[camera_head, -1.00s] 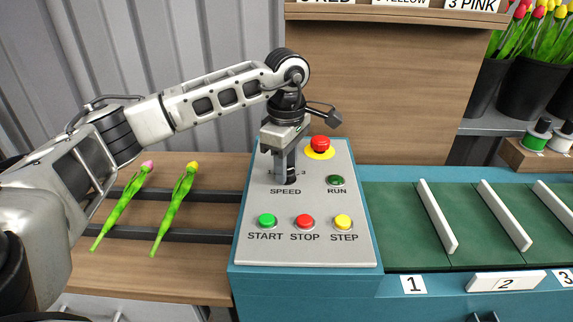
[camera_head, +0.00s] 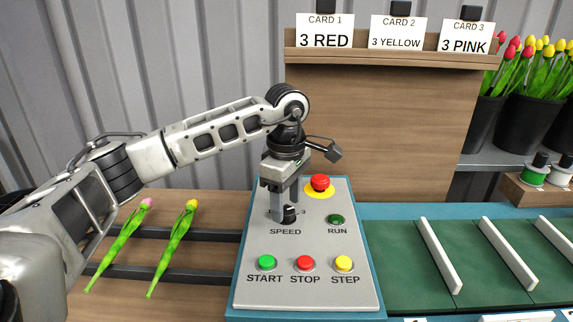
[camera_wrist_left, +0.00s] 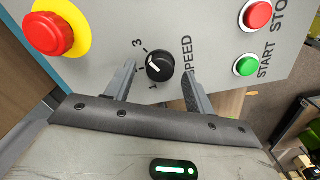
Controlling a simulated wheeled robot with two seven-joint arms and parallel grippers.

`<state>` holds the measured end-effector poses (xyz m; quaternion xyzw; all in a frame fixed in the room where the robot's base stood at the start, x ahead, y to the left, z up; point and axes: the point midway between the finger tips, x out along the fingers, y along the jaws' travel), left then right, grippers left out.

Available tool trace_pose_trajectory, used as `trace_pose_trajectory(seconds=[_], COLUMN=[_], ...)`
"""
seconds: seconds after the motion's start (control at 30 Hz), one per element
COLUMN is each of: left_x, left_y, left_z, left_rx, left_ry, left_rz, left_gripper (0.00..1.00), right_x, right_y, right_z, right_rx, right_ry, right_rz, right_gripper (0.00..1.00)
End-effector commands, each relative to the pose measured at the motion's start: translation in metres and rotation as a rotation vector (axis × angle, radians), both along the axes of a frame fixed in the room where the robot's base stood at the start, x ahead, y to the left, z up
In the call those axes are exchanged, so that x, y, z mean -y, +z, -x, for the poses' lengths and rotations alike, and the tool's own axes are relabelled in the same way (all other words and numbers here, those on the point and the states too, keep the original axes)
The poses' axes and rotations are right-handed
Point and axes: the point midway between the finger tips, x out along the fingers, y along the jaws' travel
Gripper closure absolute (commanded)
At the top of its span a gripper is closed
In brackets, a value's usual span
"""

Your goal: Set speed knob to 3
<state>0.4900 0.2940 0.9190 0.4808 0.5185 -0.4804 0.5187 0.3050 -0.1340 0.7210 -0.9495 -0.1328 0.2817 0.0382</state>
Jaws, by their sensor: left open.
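The black speed knob (camera_head: 287,214) sits on the grey control panel (camera_head: 318,290) above the word SPEED. It also shows in the left wrist view (camera_wrist_left: 160,67), with a white pointer line and the marks 3 and 1 beside it. The pointer lies between those two marks; a mark between them cannot be made out. My left gripper (camera_head: 283,212) is over the knob, pointing down. In the left wrist view its open fingers (camera_wrist_left: 158,82) stand on either side of the knob, with gaps showing. My right gripper is not in view.
The panel also bears a red emergency button (camera_head: 320,183), RUN lamp (camera_head: 337,221), and START (camera_head: 267,263), STOP (camera_head: 305,263) and STEP (camera_head: 344,264) buttons. Two tulips (camera_head: 172,248) lie on rails at left. A green belt (camera_head: 400,265) with white dividers runs right.

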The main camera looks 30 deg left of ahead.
Motion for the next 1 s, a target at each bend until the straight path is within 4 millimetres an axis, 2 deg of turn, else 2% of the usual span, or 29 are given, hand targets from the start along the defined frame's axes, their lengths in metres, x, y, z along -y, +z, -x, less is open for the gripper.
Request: trace_pose_trajectory(seconds=[0.43,0.6,0.8,1.0], left_x=[0.0,0.0,0.0,0.0], left_y=[0.107,0.136,0.148,0.147], left_z=[0.0,0.0,0.0,0.0], left_rx=[0.005,0.004,0.002,0.001], left_ry=[-0.001,0.0,0.0,-0.001], left_rz=[0.001,0.0,0.001,0.002], left_gripper=[0.46,0.46,0.46,0.46], right_x=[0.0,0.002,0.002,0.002], right_y=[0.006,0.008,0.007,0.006], right_z=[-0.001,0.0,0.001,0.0], right_rx=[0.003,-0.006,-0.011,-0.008], right_ry=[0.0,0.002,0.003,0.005], right_rz=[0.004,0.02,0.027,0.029], right_gripper=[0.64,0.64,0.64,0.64])
